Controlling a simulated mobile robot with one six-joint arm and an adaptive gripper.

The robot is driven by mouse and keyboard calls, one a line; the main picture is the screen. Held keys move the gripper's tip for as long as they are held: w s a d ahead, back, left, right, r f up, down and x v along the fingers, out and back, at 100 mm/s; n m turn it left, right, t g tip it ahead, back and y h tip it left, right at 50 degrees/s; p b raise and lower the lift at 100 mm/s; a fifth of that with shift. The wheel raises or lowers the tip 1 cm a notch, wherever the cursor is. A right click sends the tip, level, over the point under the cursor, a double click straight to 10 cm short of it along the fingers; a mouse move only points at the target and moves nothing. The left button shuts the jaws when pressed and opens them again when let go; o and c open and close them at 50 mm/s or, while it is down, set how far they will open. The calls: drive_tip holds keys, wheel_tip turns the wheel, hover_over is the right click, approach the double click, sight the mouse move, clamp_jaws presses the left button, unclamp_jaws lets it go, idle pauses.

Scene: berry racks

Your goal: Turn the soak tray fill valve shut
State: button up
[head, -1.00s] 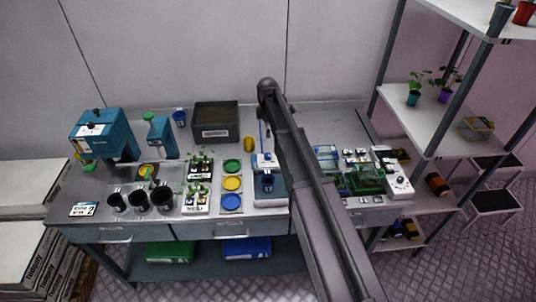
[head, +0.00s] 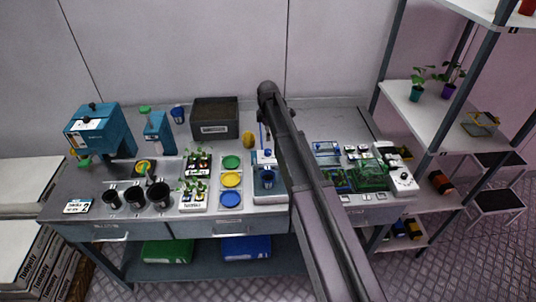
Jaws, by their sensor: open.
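A yellow round part (head: 248,139) stands beside the dark grey labelled tray (head: 214,132) at the back of the bench. It may be the fill valve's handle, but it is too small to tell, and I cannot read the tray's label. A second yellow ring-shaped part (head: 146,167) sits at the left, near the black cups. My arm crosses the head view from the bottom up to the back middle of the bench, right of the yellow part. My gripper does not show; the arm hides part of the bench.
The bench (head: 110,232) also holds teal machines (head: 100,130), black cups (head: 160,196), seedling trays (head: 193,201), coloured discs (head: 231,180) and a white dial box (head: 402,181). A shelf rack (head: 425,110) with plants stands right. Bare bench shows at the back right.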

sight(268, 151)
drive_tip(key=shift+f+b, duration=4.5)
drive_tip(key=shift+f, duration=0.3)
drive_tip(key=shift+c, duration=0.2)
clamp_jaws()
